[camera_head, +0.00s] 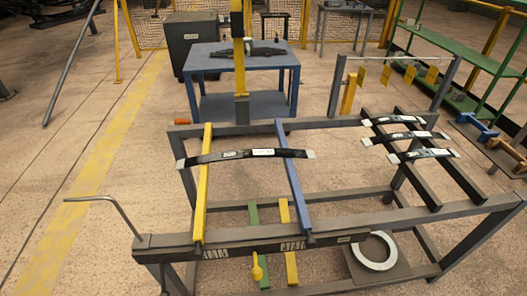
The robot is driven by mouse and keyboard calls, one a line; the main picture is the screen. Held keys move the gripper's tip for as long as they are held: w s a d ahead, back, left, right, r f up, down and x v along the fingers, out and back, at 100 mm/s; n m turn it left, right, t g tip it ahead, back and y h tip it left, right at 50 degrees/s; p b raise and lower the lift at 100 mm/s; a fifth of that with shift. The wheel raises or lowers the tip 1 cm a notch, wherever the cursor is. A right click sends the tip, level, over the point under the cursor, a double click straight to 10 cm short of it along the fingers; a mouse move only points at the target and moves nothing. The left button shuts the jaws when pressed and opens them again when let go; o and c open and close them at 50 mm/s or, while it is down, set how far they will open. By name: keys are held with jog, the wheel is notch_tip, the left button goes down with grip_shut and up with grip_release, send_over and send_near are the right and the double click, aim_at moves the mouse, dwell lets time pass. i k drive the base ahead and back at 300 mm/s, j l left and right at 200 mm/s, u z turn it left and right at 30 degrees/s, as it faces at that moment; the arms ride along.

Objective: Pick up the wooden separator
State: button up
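No piece is clearly marked out as the wooden separator. A brown, wood-coloured piece (507,150) shows at the right edge, low beside the green shelf, and is small and partly cut off. A yellow bar (203,185) and a blue bar (293,180) lie across the dark metal rack (420,217); I cannot tell whether they are wood. A black leaf spring (235,155) with pale ends rests across these two bars. My gripper is not in view.
Several more leaf springs (405,136) lie on dark bars at the rack's right. A blue table (210,60) stands behind, with a green shelf (460,45) at the back right. A bent grey rod (117,207) sticks out front left. The left floor is mostly clear.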

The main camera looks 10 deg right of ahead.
aim_at(501, 143)
jog(key=i+l+z, duration=0.25)
jog(key=i+l, duration=0.2)
jog(key=l, duration=0.2)
jog(key=i+l+z, duration=0.25)
jog(key=i+l, duration=0.2)
jog(key=l, duration=0.15)
